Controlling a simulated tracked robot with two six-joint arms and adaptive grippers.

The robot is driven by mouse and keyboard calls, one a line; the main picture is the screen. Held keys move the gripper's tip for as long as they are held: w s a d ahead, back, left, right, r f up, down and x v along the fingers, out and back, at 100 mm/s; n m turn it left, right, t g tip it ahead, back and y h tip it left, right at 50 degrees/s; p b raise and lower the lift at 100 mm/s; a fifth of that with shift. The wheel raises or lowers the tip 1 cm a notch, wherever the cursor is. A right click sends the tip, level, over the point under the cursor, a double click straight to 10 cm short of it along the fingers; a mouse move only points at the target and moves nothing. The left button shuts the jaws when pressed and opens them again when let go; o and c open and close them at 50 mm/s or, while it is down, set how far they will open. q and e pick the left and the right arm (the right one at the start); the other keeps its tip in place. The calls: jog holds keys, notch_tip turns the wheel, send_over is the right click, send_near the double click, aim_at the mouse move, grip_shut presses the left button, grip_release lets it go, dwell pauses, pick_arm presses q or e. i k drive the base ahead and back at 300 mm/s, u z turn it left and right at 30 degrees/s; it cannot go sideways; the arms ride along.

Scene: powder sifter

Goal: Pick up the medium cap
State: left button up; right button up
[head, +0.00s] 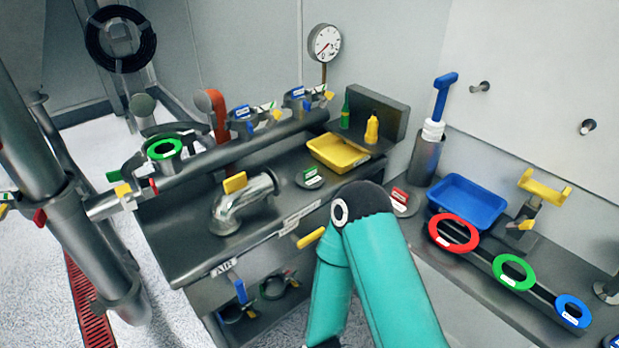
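Two round grey caps lie on the metal worktops. The cap with a green label (312,179) is on the left bench, in front of the yellow tray. The cap with a red label (401,202) is by the corner, partly hidden behind my teal arm. The writing is too small to read, so I cannot confirm which is the medium cap. My bent teal arm rises from the bottom of the head view, its elbow near both caps. Neither of my grippers is in view.
A yellow tray (339,152) and two small bottles stand behind the green-labelled cap. A bent metal pipe (243,205) lies to its left. On the right are a blue tray (466,200) and red (453,233), green (514,272) and blue (573,311) rings.

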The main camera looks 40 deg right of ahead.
aim_at(311, 179)
jog(key=u, duration=1)
jog(key=k, duration=1)
jog(key=z, duration=1)
jog(key=i, duration=1)
